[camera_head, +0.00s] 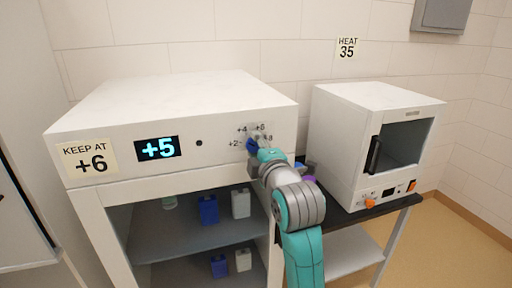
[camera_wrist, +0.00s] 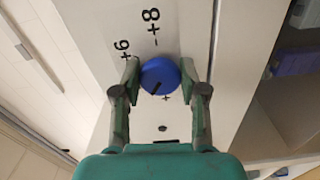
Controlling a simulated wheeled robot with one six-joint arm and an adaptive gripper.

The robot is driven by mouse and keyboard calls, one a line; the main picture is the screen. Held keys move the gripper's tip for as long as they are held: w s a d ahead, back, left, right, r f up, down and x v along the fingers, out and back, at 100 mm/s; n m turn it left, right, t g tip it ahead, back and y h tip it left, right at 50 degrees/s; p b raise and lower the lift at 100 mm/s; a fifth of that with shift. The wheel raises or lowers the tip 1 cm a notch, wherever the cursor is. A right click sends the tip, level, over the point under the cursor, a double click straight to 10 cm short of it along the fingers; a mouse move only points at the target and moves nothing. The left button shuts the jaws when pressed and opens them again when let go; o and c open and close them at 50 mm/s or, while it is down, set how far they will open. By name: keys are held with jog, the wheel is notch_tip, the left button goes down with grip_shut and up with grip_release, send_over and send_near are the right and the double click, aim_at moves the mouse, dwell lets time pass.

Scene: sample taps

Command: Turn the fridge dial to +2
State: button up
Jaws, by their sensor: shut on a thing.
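The white fridge (camera_head: 220,125) stands at the left; its front panel carries the blue dial (camera_head: 251,145), partly covered by my gripper (camera_head: 260,153). Around the dial I read +2, +4, +6 and 8 in the head view. The lit display (camera_head: 158,148) reads +5. In the wrist view the round blue dial (camera_wrist: 160,76) sits between the two fingers of my gripper (camera_wrist: 160,70), which is shut on it. A dark mark shows on the dial's face, near its lower edge in that view. +6 and +8 are readable beside it; other marks are partly hidden.
A note (camera_head: 87,160) on the fridge reads KEEP AT +6. Blue and white containers stand on the fridge's shelves below the panel. A white oven (camera_head: 350,140) with orange knobs stands on a black-topped table to the right, under a sign (camera_head: 347,48) reading HEAT 35.

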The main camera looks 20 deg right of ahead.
jog(key=n, duration=0.3)
jog(key=shift+n, duration=2.1)
jog(key=o, duration=1.1)
jog(key=shift+s, duration=0.15)
jog(key=s, duration=0.7)
jog(key=shift+s, duration=0.1)
